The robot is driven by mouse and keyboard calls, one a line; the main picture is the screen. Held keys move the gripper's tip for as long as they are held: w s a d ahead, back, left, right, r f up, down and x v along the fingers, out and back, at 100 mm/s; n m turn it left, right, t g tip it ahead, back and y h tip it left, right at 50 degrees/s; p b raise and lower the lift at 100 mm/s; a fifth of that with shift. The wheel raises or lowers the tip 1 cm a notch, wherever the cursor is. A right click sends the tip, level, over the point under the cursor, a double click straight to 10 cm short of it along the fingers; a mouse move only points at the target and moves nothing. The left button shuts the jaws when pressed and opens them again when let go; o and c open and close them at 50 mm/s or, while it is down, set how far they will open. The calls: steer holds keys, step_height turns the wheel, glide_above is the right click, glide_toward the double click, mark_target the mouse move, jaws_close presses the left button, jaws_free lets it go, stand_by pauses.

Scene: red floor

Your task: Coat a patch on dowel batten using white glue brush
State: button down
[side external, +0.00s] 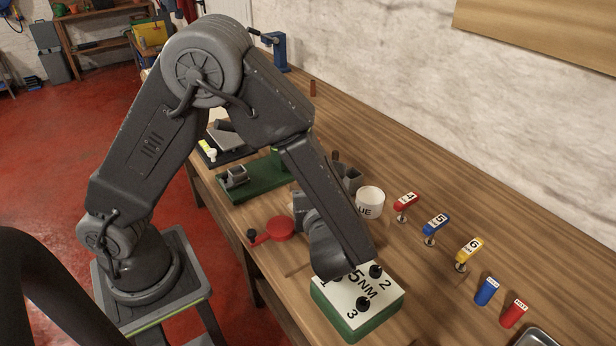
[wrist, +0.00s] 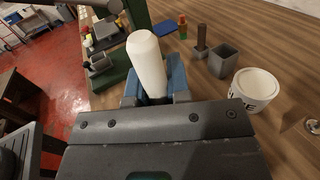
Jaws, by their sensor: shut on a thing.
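My gripper (wrist: 155,88) shows in the wrist view with blue jaws shut on a white, round-ended cylinder, which I take to be the white glue brush (wrist: 146,55). It stands up from between the jaws, and its bristles are not visible. A white glue pot (wrist: 254,88) with dark lettering stands on the bench to the right of the jaws, apart from them. The glue pot also shows in the side view (side external: 369,203). In the side view my forearm hides most of the gripper and what it holds. I cannot clearly make out the dowel batten.
A green fixture (side external: 252,180) with a grey block lies behind my gripper. A grey open box (wrist: 222,61) and dark post (wrist: 201,42) stand near the pot. A numbered green-and-white block (side external: 340,312) sits under my wrist. Labelled red, blue and yellow pieces (side external: 436,224) line the right.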

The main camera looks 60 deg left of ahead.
steer(key=shift+d, duration=0.5)
step_height(320, 180, up, 8)
steer(key=shift+a, duration=0.1)
stand_by(0.8)
steer(key=w+a+f+m+t+h, duration=0.5)
steer(key=w+a+m+t+h, duration=0.1)
steer(key=w+m+t+h, duration=0.3)
steer(key=shift+w+a+f+h, duration=0.35)
steer(key=shift+w+h, duration=0.3)
steer(key=shift+h, duration=0.25)
